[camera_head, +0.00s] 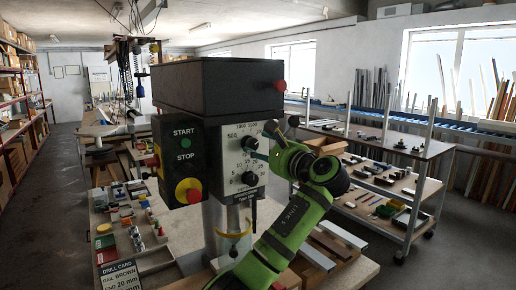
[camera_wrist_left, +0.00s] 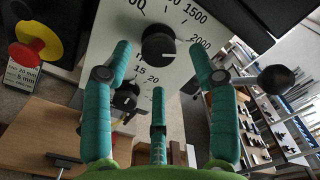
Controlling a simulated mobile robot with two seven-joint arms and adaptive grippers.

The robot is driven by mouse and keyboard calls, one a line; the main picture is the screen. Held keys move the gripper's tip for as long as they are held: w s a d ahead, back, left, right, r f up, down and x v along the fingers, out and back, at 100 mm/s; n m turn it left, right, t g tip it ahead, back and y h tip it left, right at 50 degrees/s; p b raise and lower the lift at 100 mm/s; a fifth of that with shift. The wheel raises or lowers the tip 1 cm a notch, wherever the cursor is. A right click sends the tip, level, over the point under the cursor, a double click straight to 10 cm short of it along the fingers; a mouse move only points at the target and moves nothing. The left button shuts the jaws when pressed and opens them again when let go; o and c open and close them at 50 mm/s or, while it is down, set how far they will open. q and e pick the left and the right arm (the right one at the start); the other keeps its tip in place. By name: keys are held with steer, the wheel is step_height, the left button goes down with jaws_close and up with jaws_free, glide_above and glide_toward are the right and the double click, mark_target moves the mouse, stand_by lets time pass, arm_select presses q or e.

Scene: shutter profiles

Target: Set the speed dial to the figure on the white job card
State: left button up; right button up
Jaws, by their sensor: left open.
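The speed dial is a black round knob (camera_wrist_left: 158,45) on a white panel (camera_wrist_left: 105,40) with figures around it, 1500 and 2000 among them. A pale mark shows on the knob's right side; I cannot tell the exact setting. My left gripper (camera_wrist_left: 160,48) is open, its teal fingers apart on either side of the knob in the wrist view, with a third finger below. I cannot tell whether they touch it. In the head view the gripper (camera_head: 268,150) is at the panel's right.
A lower black knob (camera_wrist_left: 126,95) with its own scale sits under the dial. The start/stop box (camera_head: 180,160) with a red emergency button (camera_head: 188,191) is left of the panel. A black ball handle (camera_wrist_left: 277,79) is close to the right finger.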

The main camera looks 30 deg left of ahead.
arm_select(q)
steer(key=v, duration=1)
steer(key=shift+w, duration=0.2)
